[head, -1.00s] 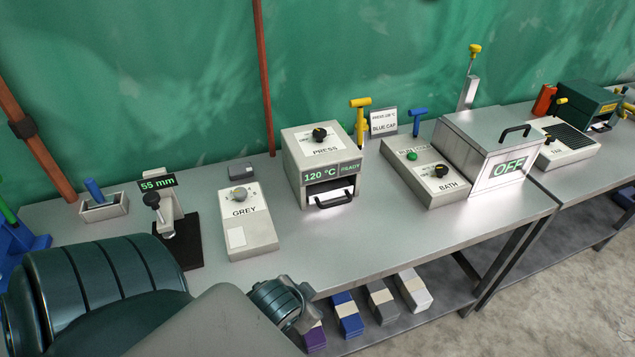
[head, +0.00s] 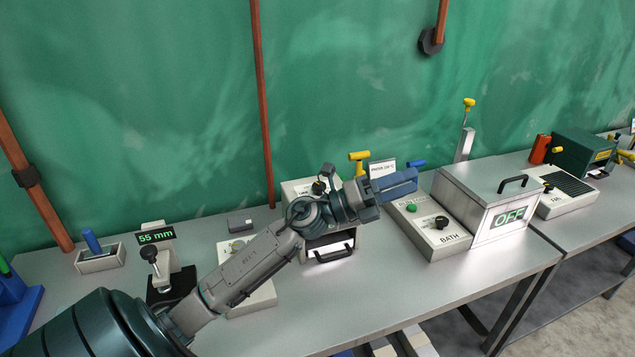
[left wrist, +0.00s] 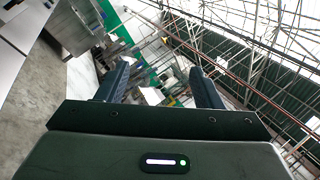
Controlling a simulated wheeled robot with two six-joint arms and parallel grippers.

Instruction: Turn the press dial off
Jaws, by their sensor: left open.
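The press (head: 292,188) is a pale box on the bench, largely covered by my left arm. Its black dial (head: 318,188) shows on the sloped top, just behind my wrist; its pointer setting is too small to read. The press's black front handle (head: 331,252) shows below my arm, and its display is hidden. My left gripper (head: 412,178) is open and empty. It points right, beyond the press and in front of the small sign. Its two fingers show apart in the left wrist view (left wrist: 160,78), with nothing between them. My right gripper is not in view.
A yellow-handled tool (head: 358,158) and the sign (head: 383,168) stand behind the press. The BATH control box (head: 432,232) and the metal bath reading OFF (head: 470,190) stand to the right. A grey dial box (head: 252,297) is left, partly under my arm.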

